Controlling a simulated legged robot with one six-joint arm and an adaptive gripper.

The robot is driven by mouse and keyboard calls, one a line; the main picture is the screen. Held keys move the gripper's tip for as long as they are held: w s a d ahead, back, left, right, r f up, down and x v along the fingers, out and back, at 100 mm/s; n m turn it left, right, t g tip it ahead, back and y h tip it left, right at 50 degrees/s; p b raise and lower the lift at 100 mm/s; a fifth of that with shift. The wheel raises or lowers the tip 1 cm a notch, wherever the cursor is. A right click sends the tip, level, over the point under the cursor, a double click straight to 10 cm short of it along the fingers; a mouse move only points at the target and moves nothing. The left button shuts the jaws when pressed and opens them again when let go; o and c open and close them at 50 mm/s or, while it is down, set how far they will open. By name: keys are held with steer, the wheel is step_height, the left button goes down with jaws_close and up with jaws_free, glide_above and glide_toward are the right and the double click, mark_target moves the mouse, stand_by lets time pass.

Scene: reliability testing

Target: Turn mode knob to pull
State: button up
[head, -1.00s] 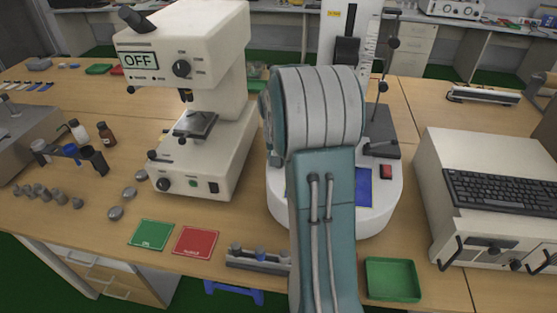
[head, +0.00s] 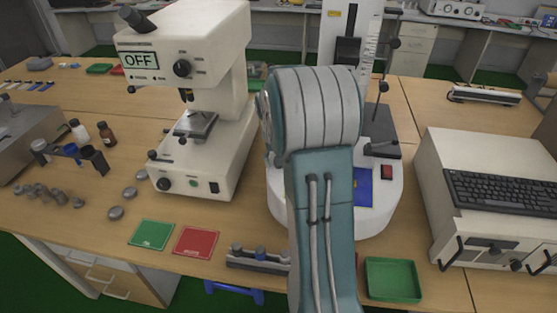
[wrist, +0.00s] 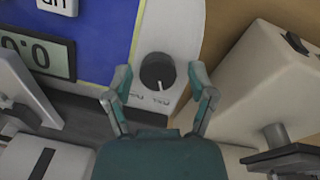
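The black mode knob (wrist: 157,71) sits on a white panel in the wrist view. Its white pointer line points down and slightly right in the picture, toward small labels (wrist: 148,99) too small to read surely. My gripper (wrist: 160,77) is open, with one finger on the left and one on the right of the knob. I cannot tell whether either finger touches it. In the head view the tester (head: 385,205) with its white base stands behind my arm, which hides the knob and gripper.
A blue panel and a display (wrist: 38,55) lie left of the knob in the wrist view. A white microscope-like machine (head: 215,130) with an OFF screen stands left of my arm. A white box with a keyboard (head: 500,200) stands right. A green tray (head: 392,298) lies at the front edge.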

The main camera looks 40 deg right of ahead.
steer(key=shift+r, duration=0.1)
step_height(320, 180, up, 12)
steer(key=a, duration=0.1)
steer(key=shift+a, duration=0.15)
stand_by(0.5)
steer(key=s+a+r+n+t, duration=0.1)
steer(key=s+a+r+n, duration=0.2)
steer(key=a, duration=0.5)
steer(key=s+a+r+t, duration=0.25)
steer(key=s+a, duration=0.25)
steer(key=a, duration=0.3)
steer(key=s+a+f+n+t+y, duration=0.1)
steer(key=s+a+f+n+t, duration=0.1)
steer(key=s+a, duration=0.8)
steer(key=shift+s+f+n, duration=0.4)
steer(key=shift+s+n, duration=0.1)
steer(key=shift+s, duration=0.55)
